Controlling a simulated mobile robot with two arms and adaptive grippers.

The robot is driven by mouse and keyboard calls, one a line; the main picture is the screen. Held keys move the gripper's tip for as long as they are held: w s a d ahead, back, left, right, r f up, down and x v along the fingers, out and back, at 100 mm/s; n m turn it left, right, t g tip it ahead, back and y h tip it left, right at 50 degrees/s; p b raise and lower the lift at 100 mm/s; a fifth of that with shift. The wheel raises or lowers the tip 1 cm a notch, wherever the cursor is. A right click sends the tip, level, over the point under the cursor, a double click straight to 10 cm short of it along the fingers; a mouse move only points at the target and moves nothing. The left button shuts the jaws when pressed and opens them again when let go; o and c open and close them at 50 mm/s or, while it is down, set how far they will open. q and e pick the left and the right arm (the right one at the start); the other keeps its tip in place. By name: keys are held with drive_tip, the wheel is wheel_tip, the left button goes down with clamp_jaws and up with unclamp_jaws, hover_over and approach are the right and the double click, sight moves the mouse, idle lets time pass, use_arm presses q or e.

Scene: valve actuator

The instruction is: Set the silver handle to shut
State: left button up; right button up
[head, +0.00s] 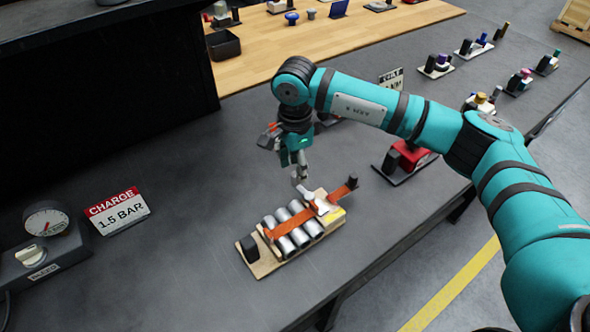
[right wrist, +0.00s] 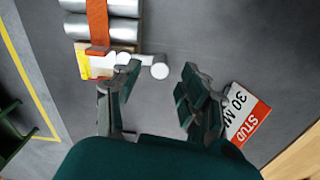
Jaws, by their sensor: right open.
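The silver handle (head: 304,191) sits at the far right end of a wood-based unit (head: 262,268), beside a white block with a yellow label (head: 338,215). In the right wrist view the handle's round end (right wrist: 159,71) shows pale, pointing right from the block. My right gripper (head: 301,170) is just above the handle in the head view. Its fingers (right wrist: 158,80) are spread and empty, with the round end in the gap between the tips as seen. Contact with the left finger cannot be told. My left gripper is not in view.
Silver cylinders (head: 298,222) lie under an orange strap, with a black block (head: 250,249) at one end. A "CHARGE 1.5 BAR" sign (head: 118,210) and gauge (head: 46,222) stand left. A red device (head: 406,157) stands right. Grey bench is clear between.

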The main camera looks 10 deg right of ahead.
sight(295, 174)
drive_tip(key=shift+f, duration=1.7)
clamp_jaws()
